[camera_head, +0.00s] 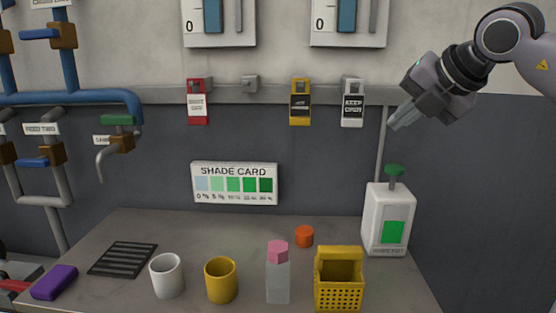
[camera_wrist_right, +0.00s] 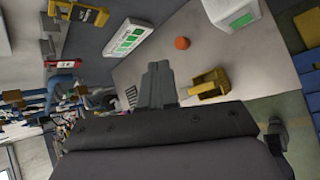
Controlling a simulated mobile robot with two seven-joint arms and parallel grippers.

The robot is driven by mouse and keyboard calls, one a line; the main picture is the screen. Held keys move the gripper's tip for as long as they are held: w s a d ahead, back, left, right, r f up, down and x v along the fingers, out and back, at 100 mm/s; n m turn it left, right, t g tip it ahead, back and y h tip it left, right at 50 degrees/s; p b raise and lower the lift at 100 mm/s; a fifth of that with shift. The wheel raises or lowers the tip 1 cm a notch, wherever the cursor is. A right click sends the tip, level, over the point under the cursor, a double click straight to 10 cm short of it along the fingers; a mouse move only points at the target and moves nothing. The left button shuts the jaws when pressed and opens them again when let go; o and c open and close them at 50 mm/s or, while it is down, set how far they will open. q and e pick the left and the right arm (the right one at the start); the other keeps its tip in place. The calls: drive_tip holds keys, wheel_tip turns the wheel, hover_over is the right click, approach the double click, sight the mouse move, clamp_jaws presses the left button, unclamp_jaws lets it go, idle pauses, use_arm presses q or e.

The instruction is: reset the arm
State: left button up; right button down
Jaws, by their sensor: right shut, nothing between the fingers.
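My right gripper (camera_head: 404,115) is at the upper right in the head view, raised in the air above the white dispenser. Its fingers are shut with nothing between them and point down to the left. In the right wrist view the closed fingers (camera_wrist_right: 159,84) show against the worktop. The gripper touches nothing that I can see. My left gripper is in neither view.
The worktop (camera_head: 200,232) holds a white cup (camera_head: 167,277), a yellow cup (camera_head: 221,281), a pink-capped bottle (camera_head: 278,282), an orange cap (camera_head: 305,236), a yellow basket (camera_head: 338,292) and a dispenser (camera_head: 386,215). Pipes (camera_head: 75,97) line the left wall; tags hang from a rail (camera_head: 270,93).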

drive_tip(key=s+a+f+n+g+y, duration=0.1)
drive_tip(key=s+a+f+y, duration=0.15)
drive_tip(key=a+y, duration=0.35)
drive_tip(key=s+a+f+g+y, duration=0.1)
drive_tip(key=s+a+y, duration=0.2)
drive_tip(key=a+y, duration=0.35)
drive_tip(key=s+a+f+n+y, duration=0.1)
drive_tip(key=s+a+f+y, duration=0.15)
drive_tip(key=a, duration=0.65)
drive_tip(key=s+d+f+m+t+h, duration=0.1)
drive_tip(key=d+f+m+t+h, duration=0.4)
drive_tip(key=d+f+m+h, duration=0.7)
drive_tip(key=s+d+f+m+t+h, duration=0.1)
drive_tip(key=d+f+m+t+h, duration=0.6)
drive_tip(key=m, duration=0.9)
drive_tip(key=s+d+f+m+g, duration=0.25)
drive_tip(key=s+f+g, duration=0.6)
drive_tip(key=f, duration=0.45)
drive_tip(key=s+d+f+g, duration=0.1)
drive_tip(key=s+f+g, duration=0.2)
drive_tip(key=s+f, duration=0.35)
drive_tip(key=s+d+f+g, duration=0.1)
drive_tip(key=s+f+g, duration=0.25)
drive_tip(key=s, duration=0.65)
drive_tip(key=w+a+f+t+y, duration=0.2)
drive_tip(key=w+f+t, duration=0.4)
drive_tip(key=f, duration=0.1)
drive_tip(key=shift+a+f+n+t+p, duration=0.15)
drive_tip(key=shift+a+n+t+p, duration=0.15)
drive_tip(key=shift+a+n, duration=0.05)
